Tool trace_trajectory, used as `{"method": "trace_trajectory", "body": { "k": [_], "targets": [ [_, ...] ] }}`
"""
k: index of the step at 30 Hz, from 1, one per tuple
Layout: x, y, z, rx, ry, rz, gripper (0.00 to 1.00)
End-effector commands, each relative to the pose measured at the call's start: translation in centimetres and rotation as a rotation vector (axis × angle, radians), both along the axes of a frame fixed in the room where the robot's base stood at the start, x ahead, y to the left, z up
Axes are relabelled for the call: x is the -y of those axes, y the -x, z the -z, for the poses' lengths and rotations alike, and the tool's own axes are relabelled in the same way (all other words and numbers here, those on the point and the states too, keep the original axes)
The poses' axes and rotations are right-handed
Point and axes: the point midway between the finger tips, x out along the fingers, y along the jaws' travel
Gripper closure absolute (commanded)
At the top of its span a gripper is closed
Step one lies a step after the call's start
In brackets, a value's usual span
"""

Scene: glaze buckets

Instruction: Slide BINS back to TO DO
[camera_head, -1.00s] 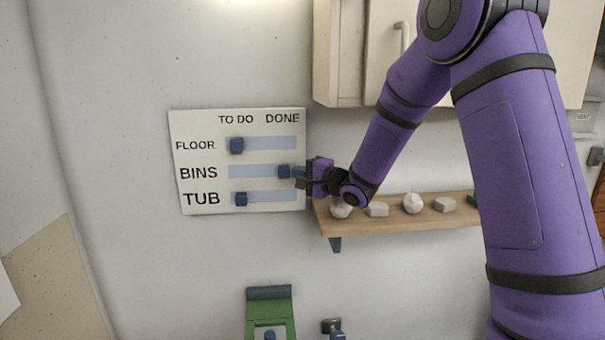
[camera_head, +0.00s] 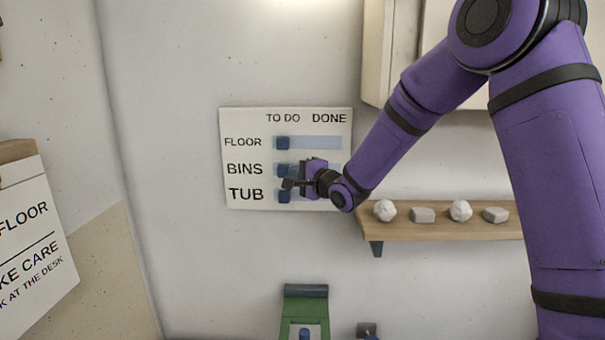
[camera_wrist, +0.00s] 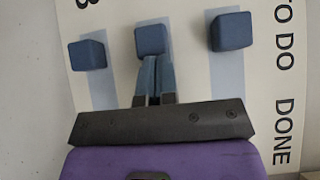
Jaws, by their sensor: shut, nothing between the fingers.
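A white board (camera_head: 236,120) on the wall has three sliders, FLOOR, BINS and TUB, under TO DO on the left and DONE on the right. The blue BINS knob (camera_head: 282,169) is at the TO DO end, roughly in line with the FLOOR knob (camera_head: 283,143) and the TUB knob (camera_head: 284,197). My gripper (camera_head: 289,184) is shut and empty in front of the board. In the wrist view its fingertips (camera_wrist: 153,62) are at the DONE side of the BINS knob (camera_wrist: 151,39), touching or nearly so. My gripper hides most of the BINS track.
A wooden shelf (camera_head: 440,222) with several pale stones is right of the board, below a cabinet (camera_head: 376,60). A green object (camera_head: 303,310) is below the board. A sign (camera_head: 32,235) stands at the left. The wall directly left of the board is clear.

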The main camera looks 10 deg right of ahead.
Motion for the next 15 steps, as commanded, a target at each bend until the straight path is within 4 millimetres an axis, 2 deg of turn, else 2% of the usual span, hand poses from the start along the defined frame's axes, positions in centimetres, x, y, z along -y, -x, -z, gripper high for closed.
{"method": "trace_trajectory", "body": {
  "k": [8,15],
  "targets": [
    [0.2,0.6,-0.1,0.002,-0.001,-0.003,1.0],
    [2.5,3.8,-0.1,0.0,0.0,-0.001,1.0]
  ]
}}
